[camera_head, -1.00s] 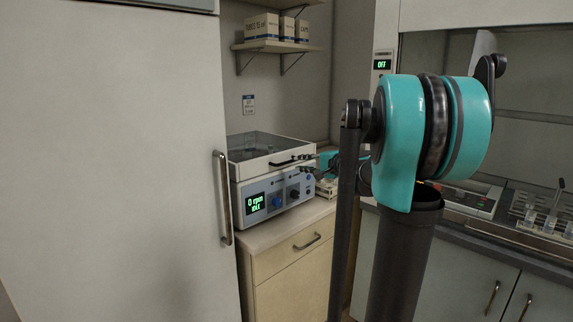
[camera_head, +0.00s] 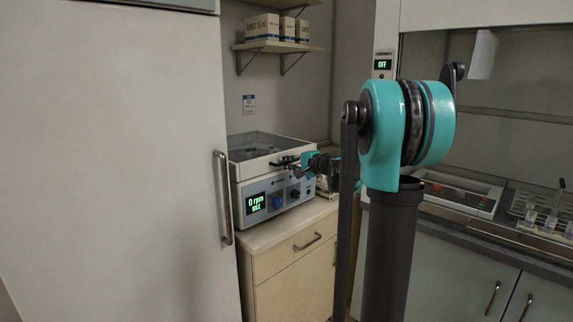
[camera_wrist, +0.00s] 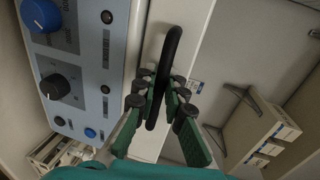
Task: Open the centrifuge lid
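The centrifuge (camera_head: 272,190) stands on a wooden cabinet, with a blue-grey front panel, a green display reading 0 rpm and knobs. Its white-framed lid with a see-through top (camera_head: 262,147) lies shut. The black lid handle (camera_wrist: 172,48) is on the lid's front edge. My gripper (camera_head: 286,163) is at the handle's right part in the head view. In the wrist view, my gripper (camera_wrist: 163,85) has its two green-and-black fingers apart, one on each side of the handle. I see no clear grip; whether a finger touches the handle cannot be told.
A tall pale cabinet door with a metal handle (camera_head: 224,197) stands close on the left. A shelf with boxes (camera_head: 277,47) hangs above the centrifuge. A rack (camera_head: 327,182) is right of it, partly behind my arm. A fume hood is at the right.

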